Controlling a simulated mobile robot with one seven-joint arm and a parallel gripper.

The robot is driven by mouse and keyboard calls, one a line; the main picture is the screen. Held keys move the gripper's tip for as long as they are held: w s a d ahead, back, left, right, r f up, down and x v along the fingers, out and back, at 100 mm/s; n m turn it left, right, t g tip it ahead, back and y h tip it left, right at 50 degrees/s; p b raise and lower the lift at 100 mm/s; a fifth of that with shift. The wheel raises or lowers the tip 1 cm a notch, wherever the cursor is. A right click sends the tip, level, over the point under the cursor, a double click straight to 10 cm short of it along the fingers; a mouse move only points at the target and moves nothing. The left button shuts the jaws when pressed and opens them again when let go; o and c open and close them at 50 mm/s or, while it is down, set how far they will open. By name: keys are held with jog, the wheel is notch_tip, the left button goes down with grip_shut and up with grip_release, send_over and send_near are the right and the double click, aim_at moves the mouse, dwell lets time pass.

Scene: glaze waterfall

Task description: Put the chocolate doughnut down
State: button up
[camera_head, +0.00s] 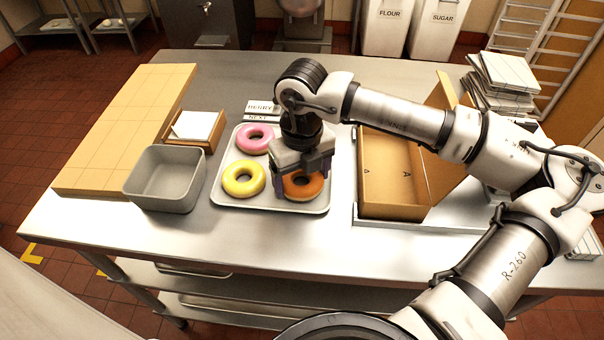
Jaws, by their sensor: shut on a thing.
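The chocolate doughnut (303,187) is a brown-glazed ring at the right front of the grey tray (262,205). My gripper (303,172) is over it, pointing down, and is shut on it. The gripper body hides the doughnut's back part. I cannot tell whether the doughnut touches the tray or is held slightly above it. A pink doughnut (256,138) lies at the tray's back, and a yellow doughnut (243,178) lies at its left front.
An open cardboard box (385,211) stands right of the tray, with its lid raised. A grey bin (165,180), a small box of white papers (195,125) and a large tan board (125,125) are on the left. Small cards (262,107) stand behind the tray.

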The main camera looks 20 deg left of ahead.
jog(key=shift+f+b, duration=0.2)
jog(key=shift+b, duration=0.1)
jog(key=o, duration=0.7)
jog(key=shift+r, duration=0.1)
jog(key=shift+r, duration=0.1)
jog(key=shift+r+p, duration=0.2)
jog(key=shift+p, duration=0.2)
notch_tip(320, 180, up, 12)
jog(key=b, duration=0.3)
jog(key=shift+f, duration=0.15)
